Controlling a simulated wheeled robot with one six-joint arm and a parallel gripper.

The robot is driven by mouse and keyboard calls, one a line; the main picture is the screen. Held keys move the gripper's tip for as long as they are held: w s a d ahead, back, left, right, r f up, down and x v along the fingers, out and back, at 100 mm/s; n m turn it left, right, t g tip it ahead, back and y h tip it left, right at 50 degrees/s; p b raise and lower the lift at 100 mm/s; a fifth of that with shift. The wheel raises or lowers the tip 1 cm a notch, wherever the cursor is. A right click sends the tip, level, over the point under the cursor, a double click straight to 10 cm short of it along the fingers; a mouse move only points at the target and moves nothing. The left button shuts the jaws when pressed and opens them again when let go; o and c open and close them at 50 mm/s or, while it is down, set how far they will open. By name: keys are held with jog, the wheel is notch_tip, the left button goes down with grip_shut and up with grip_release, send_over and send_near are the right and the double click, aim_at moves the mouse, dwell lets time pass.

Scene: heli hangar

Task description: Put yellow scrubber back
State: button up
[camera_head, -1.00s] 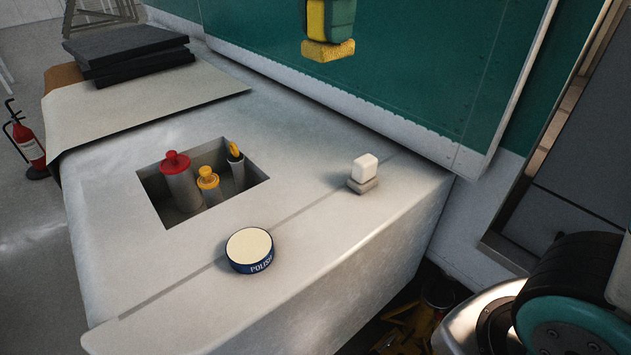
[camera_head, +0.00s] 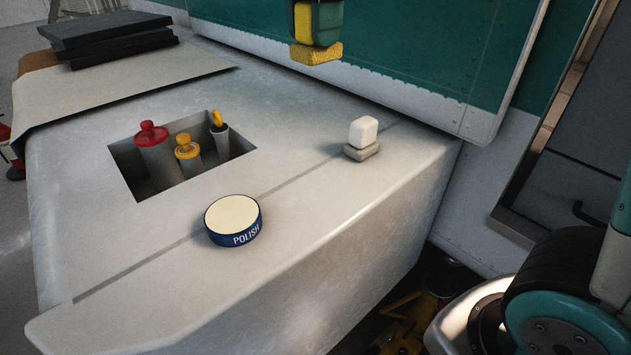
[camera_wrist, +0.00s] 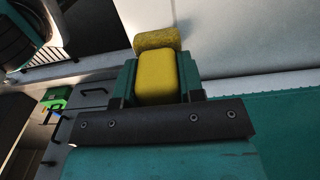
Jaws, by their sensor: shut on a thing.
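The yellow scrubber has a rough yellow pad (camera_head: 317,53) at its lower end and a smooth yellow grip. In the head view it hangs in the air at top centre, in front of the green panel. My gripper (camera_head: 318,20) is shut on the grip, and the top of the gripper is cut off by the picture edge. In the wrist view the scrubber's smooth yellow grip (camera_wrist: 157,75) sits between the teal fingers, with the pad beyond the fingertips. The scrubber touches nothing else that I can see.
The pale counter (camera_head: 300,230) has a square recess with a red-topped bottle (camera_head: 155,155), a yellow-topped bottle (camera_head: 188,150) and a yellow-tipped tool (camera_head: 219,125). A polish tin (camera_head: 233,220) and a white-topped scrubber (camera_head: 362,138) stand on it. Black slabs (camera_head: 110,35) lie at the back left.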

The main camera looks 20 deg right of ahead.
notch_tip(320, 180, down, 20)
jog(key=shift+f+p, duration=0.1)
jog(key=shift+p, duration=1.15)
jog(key=o, duration=0.5)
jog(key=shift+f, duration=0.2)
jog(key=shift+c, duration=0.2)
jog(key=o, duration=0.4)
notch_tip(320, 180, up, 12)
jog(key=b, duration=0.2)
jog(key=s+a+f+n+y, duration=0.1)
jog(key=s+n, duration=0.5)
jog(key=n, duration=0.1)
jog(key=s+a+f+n+y, duration=0.1)
jog(key=s+a+f+n, duration=0.1)
jog(key=s+n, duration=0.4)
jog(key=s+a+f+n+y, duration=0.1)
jog(key=s+f+n+y, duration=0.1)
jog(key=s+n, duration=0.4)
jog(key=shift+s+a+n, duration=0.15)
jog(key=shift+s+n, duration=0.1)
jog(key=shift+n, duration=1.05)
